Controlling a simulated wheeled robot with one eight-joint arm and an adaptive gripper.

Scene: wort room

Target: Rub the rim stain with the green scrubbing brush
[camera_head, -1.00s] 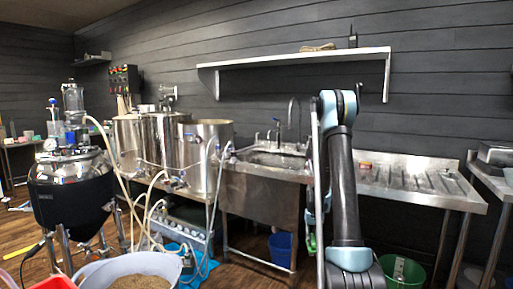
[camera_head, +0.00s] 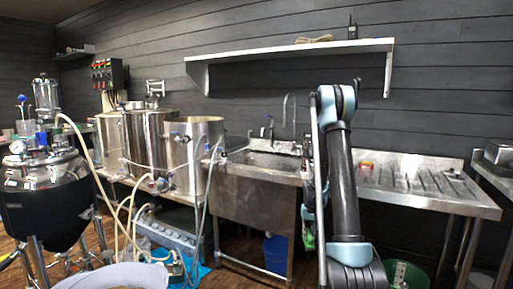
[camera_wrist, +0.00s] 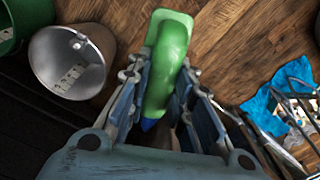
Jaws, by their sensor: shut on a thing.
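The green scrubbing brush (camera_wrist: 168,62) is between the fingers of my gripper (camera_wrist: 163,85) in the wrist view, with wooden floor below it. The gripper is shut on it. In the head view a small green part of the brush (camera_head: 309,241) shows beside my arm, in front of the sink bench; the gripper is mostly hidden there. An open steel kettle (camera_head: 193,160) stands on the bench left of the sink, its rim visible and apart from the brush. I cannot make out a stain on any rim.
A steel sink (camera_head: 262,162) and drainboard (camera_head: 408,182) stand ahead. A dark fermenter (camera_head: 45,210), hoses and a pump box (camera_head: 170,240) crowd the left. A blue bucket (camera_head: 276,253) and green bucket (camera_head: 404,276) stand below. A metal bucket (camera_wrist: 68,62) shows in the wrist view.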

